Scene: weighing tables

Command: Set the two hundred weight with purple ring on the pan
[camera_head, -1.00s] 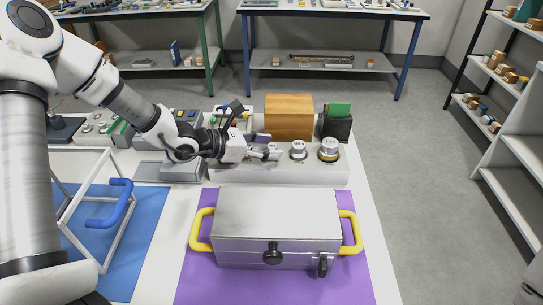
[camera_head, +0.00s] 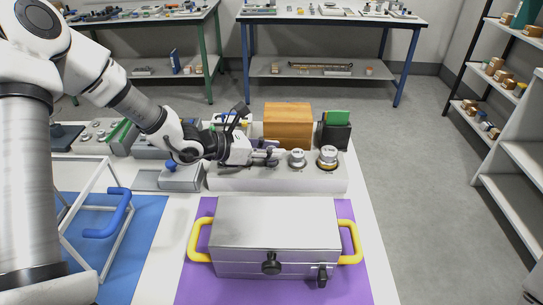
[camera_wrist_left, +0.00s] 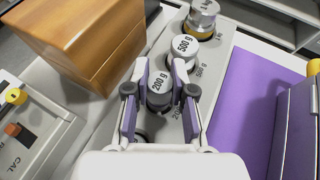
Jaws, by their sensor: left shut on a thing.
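My left gripper (camera_head: 268,156) reaches in from the left over the pale weight block (camera_head: 325,182). In the left wrist view my left gripper (camera_wrist_left: 160,92) is shut on a grey cylindrical weight marked 200 g (camera_wrist_left: 160,88), between its two purple-grey fingers. The weight stands upright at the near end of the row, by its printed label. Its ring is hidden by the fingers. In the head view the gripper mostly hides this weight. I cannot make out the pan clearly. My right gripper is not in view.
Beside it stand the 500 g weight (camera_head: 297,157) and a larger gold-banded weight (camera_head: 328,158). A wooden box (camera_head: 287,126) is close behind. A device marked CAL (camera_wrist_left: 22,150) lies behind-left. A metal case (camera_head: 275,238) with yellow handles sits on the purple mat (camera_head: 350,285) in front.

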